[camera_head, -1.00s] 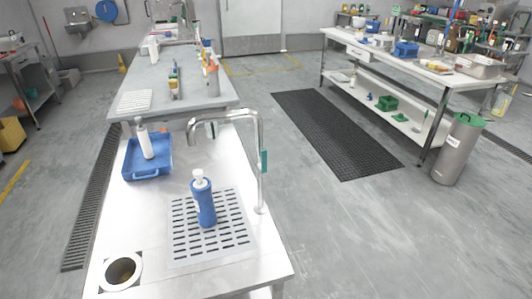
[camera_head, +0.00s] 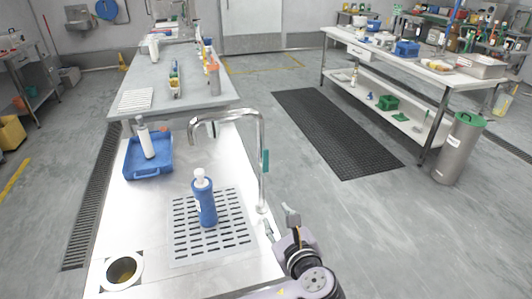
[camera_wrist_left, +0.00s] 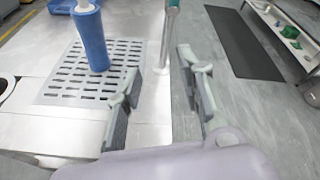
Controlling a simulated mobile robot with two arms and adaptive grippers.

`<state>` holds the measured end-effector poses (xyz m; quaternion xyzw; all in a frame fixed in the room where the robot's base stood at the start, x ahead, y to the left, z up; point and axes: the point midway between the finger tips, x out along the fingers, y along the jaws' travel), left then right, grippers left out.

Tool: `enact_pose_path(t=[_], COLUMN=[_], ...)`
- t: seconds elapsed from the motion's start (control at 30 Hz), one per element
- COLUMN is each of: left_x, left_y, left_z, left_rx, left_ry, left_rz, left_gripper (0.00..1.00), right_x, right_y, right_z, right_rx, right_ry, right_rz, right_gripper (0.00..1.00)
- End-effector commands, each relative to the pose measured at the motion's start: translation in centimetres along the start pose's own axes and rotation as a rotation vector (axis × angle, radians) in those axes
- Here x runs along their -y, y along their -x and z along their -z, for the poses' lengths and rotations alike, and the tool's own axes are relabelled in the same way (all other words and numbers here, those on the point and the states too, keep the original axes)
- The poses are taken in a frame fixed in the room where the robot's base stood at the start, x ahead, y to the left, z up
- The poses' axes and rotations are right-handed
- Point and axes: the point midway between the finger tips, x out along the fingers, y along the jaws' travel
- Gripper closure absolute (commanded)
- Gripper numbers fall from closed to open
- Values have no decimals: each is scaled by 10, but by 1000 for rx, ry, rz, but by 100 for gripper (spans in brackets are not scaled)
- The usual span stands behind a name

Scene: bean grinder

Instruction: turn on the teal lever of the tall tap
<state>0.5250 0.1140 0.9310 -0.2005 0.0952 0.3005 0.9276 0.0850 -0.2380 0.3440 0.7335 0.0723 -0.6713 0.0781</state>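The tall tap (camera_head: 262,185) is a chrome post at the right edge of the steel counter, with a spout bending over to the left. Its teal lever (camera_head: 265,161) is a narrow upright piece on the post's right side. My left gripper (camera_head: 279,217) is open and empty, below and slightly right of the lever, close to the post's foot. In the left wrist view, the post (camera_wrist_left: 164,45) stands ahead between the open fingers (camera_wrist_left: 160,66). A teal piece (camera_wrist_left: 173,4) shows at that view's top edge. My right gripper is not in view.
A blue bottle (camera_head: 205,207) with a white cap stands on the slotted drain plate (camera_head: 180,253), left of the tap. A blue tray (camera_head: 133,172) holds a white bottle (camera_head: 147,145). A round hole (camera_head: 123,270) is at the front left. Right of the counter is open floor.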

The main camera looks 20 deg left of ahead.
Motion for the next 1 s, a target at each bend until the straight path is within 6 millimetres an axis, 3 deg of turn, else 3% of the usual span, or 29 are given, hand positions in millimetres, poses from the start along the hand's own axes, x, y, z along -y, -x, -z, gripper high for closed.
enact_pose_path(t=[0.03, 0.13, 0.37, 1.0], left_x=[15, 33, 45, 54], left_y=[0, 4, -1, -125], left_z=[-17, -40, -57, -94], left_rx=[91, 219, 310, 304], left_ry=[-97, -238, -338, -335], left_rz=[21, 33, 30, 29], left_gripper=[65, 65, 65, 65], right_x=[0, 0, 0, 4], right_y=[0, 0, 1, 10], right_z=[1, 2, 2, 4], right_rx=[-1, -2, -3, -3], right_ry=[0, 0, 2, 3], right_rz=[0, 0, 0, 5], right_gripper=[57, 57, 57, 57])
